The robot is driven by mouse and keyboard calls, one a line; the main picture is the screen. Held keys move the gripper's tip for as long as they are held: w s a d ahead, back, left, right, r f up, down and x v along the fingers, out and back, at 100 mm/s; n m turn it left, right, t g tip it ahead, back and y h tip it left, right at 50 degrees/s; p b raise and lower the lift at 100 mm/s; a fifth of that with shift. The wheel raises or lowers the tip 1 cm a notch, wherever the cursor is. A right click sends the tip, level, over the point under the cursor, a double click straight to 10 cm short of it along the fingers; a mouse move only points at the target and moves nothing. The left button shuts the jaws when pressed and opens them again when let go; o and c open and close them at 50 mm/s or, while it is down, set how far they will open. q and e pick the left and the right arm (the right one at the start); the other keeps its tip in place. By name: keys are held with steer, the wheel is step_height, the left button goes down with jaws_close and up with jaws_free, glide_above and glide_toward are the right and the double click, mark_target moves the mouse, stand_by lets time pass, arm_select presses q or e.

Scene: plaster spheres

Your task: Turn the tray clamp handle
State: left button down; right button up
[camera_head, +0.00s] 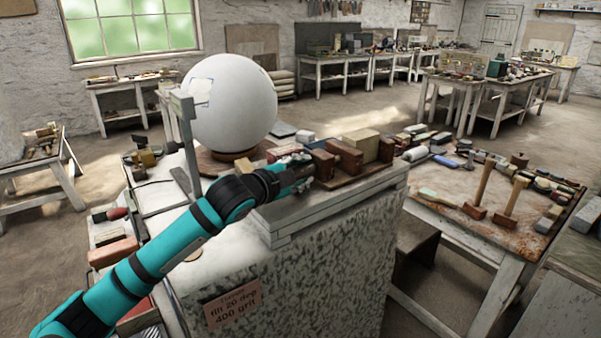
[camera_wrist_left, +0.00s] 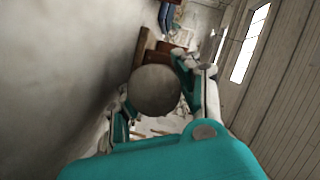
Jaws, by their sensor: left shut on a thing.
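My left gripper (camera_head: 300,172) reaches in from the left over the top of the speckled stand. It is at the left end of the wooden tray (camera_head: 352,180), which carries several reddish-brown and tan blocks. In the left wrist view, a round grey-brown knob (camera_wrist_left: 155,90) sits between the teal fingers of my left gripper, which is shut on it. It appears to be the tray clamp handle. In the head view my gripper hides the handle. The handle's exact turn cannot be told. My right gripper is in neither view.
A large white plaster sphere (camera_head: 232,108) rests on a round wooden base (camera_head: 215,165) just behind my left arm. A grey upright post (camera_head: 187,140) stands to its left. A tool-covered workbench (camera_head: 440,181) with mallets is at right. Open floor lies behind.

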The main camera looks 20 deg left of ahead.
arm_select(q)
steer(key=m+t, duration=0.1)
steer(key=m, duration=0.2)
steer(key=shift+b, duration=0.35)
steer(key=shift+t, duration=0.3)
steer(key=c, duration=1.2)
jaws_free()
steer(key=v, duration=1.1)
steer(key=shift+d, duration=0.1)
steer(key=shift+s+r, duration=0.15)
steer(key=shift+s, duration=0.35)
